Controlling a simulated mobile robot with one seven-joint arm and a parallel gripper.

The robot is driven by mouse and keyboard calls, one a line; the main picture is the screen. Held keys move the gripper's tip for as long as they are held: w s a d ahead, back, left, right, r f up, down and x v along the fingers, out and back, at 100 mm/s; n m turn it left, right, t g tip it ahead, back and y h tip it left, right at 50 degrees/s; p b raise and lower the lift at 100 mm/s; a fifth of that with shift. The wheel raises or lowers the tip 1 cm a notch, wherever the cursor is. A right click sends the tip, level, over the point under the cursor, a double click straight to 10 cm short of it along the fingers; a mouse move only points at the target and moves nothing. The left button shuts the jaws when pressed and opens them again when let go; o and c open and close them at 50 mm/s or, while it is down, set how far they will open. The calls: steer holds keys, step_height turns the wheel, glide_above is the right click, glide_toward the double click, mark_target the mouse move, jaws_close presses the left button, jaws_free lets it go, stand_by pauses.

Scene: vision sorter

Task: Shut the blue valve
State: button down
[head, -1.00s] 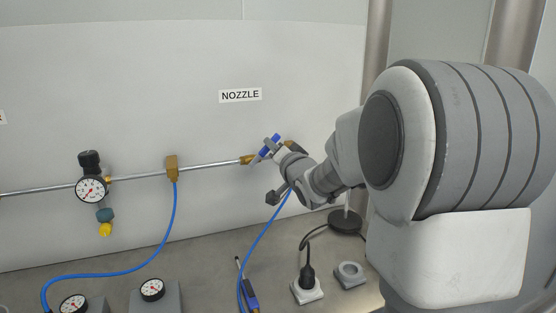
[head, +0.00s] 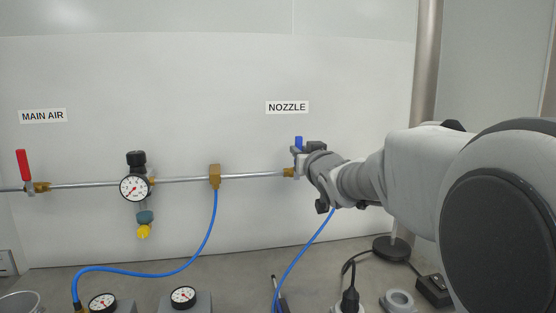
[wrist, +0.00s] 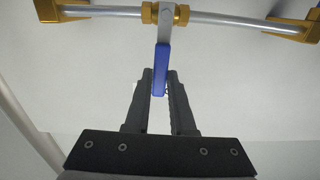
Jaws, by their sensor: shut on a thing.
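The blue valve (head: 298,142) sits on the pipe under the NOZZLE label, with its blue handle standing upright, across the pipe. In the wrist view its blue lever (wrist: 162,62) also points straight across the pipe from the brass valve body (wrist: 165,13). My gripper (wrist: 159,82) has one finger on each side of the lever's end and is shut on it. In the head view my gripper (head: 301,155) is at the valve, and my wrist hides part of the valve body.
A red-handled valve (head: 23,165) under the MAIN AIR label and a dial gauge (head: 134,188) are on the same pipe (head: 185,180) to the left. A blue hose (head: 309,250) hangs below the valve. Gauges and a black plug (head: 350,298) stand on the bench.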

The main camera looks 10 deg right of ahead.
steer(key=shift+a+n, duration=0.2)
steer(key=shift+n, duration=0.1)
steer(key=c, duration=0.8)
jaws_free()
steer(key=shift+o, duration=0.2)
steer(key=s+p, duration=0.2)
steer(key=s, duration=1.5)
steer(key=shift+s, duration=0.15)
